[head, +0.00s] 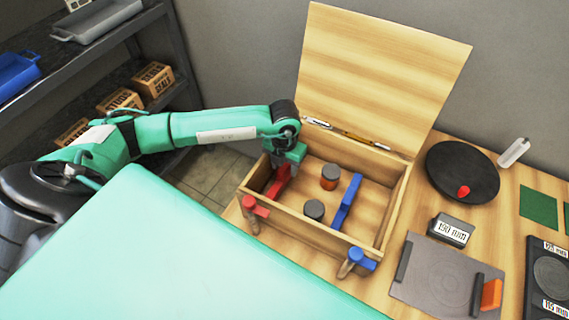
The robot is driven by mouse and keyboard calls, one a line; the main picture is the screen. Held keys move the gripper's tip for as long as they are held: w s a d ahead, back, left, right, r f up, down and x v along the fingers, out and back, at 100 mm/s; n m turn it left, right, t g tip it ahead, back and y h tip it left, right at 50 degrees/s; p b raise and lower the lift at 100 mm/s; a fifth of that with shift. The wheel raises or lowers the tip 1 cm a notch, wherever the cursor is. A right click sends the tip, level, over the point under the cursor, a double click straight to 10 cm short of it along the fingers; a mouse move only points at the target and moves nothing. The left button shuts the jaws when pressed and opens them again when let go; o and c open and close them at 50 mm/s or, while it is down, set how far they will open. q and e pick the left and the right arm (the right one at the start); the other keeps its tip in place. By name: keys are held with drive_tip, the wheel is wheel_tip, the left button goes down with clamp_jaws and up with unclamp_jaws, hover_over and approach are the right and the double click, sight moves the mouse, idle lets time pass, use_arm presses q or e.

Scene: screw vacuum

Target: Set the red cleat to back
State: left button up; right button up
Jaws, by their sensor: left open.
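A wooden box (310,239) stands open on the table with its lid raised at the back. Inside, at the left, is a red piece (282,180), partly covered by my left gripper (286,163). The gripper is open, over the top of this piece; whether it touches cannot be told. A similar blue piece (346,203) stands to the right inside the box. A red-topped part (255,206) is at the box's front left corner, and a blue-topped part (361,260) is at its front right. Which red part is the cleat is not clear. My right gripper is out of view.
Two dark-topped cylinders, one orange below (329,177) and one grey (314,210), stand between the red and blue pieces. The raised lid (385,70) blocks the back. A black disc (462,172) and grey plate (440,278) lie to the right.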

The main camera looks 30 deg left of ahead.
use_arm(q)
drive_tip(key=shift+r, duration=0.1)
drive_tip(key=shift+r, duration=0.35)
wheel_tip(320, 180, up, 13)
drive_tip(key=b, duration=0.3)
